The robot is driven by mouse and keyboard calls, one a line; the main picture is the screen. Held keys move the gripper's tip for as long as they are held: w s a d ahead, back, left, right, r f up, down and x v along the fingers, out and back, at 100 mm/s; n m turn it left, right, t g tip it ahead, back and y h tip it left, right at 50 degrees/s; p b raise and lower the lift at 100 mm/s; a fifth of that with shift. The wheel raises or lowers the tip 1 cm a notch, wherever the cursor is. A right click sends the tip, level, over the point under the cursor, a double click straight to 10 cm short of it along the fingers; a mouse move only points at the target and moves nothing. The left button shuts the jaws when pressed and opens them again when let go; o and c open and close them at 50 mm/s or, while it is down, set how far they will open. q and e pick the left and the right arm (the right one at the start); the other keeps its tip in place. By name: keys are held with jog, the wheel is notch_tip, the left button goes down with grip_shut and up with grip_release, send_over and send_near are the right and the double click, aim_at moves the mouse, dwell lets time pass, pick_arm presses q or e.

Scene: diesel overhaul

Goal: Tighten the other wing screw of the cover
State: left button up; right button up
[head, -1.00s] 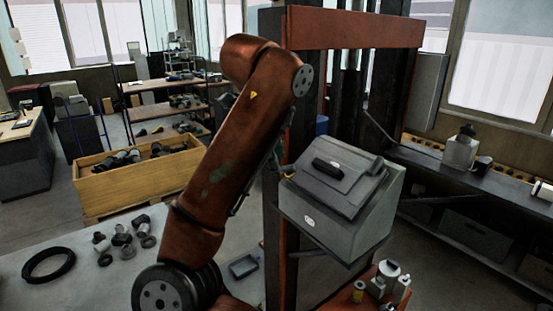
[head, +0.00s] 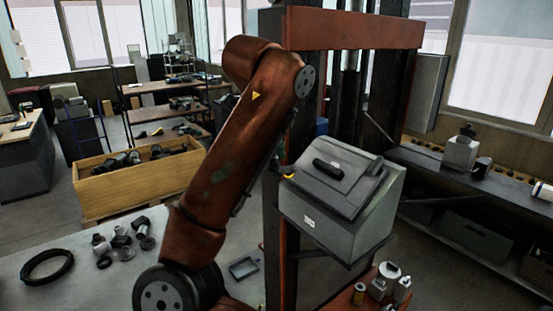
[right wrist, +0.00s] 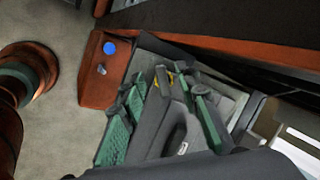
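The grey box (head: 335,222) sits against the red and black frame in the head view. Its sloped cover (head: 345,187) has a black handle (head: 328,168). A small yellow piece (head: 289,175) shows at the cover's left corner, possibly a wing screw. My right gripper (right wrist: 170,92) shows in the right wrist view, with its green-padded fingers apart over the cover. A small yellow piece (right wrist: 171,79) lies between the fingertips, partly hidden; I cannot tell whether they touch it. My left gripper is not in view.
The frame's red beam (head: 355,27) and dark posts stand close around the box. A bench (head: 470,180) runs along the right. Several bottles and cans (head: 385,280) stand below the box. A wooden crate (head: 135,188) and a table with loose parts are at left.

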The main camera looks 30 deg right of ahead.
aim_at(285, 167)
jog(key=shift+w+d+f+b, duration=0.1)
jog(key=shift+d+f+b, duration=0.5)
jog(key=shift+f, duration=0.1)
jog(key=shift+d+f+b, duration=0.45)
jog(key=shift+f+b, duration=0.15)
jog(key=shift+f, duration=0.1)
jog(key=shift+c, duration=0.2)
grip_shut()
jog(key=shift+f+m+b, duration=0.1)
jog(key=shift+m+b, duration=0.2)
jog(key=shift+f+m+t+h+b, duration=0.1)
jog(key=shift+m+t+h+b, duration=0.25)
jog(key=shift+m+b, duration=0.6)
jog(key=shift+m, duration=0.65)
jog(key=shift+r+h, duration=0.25)
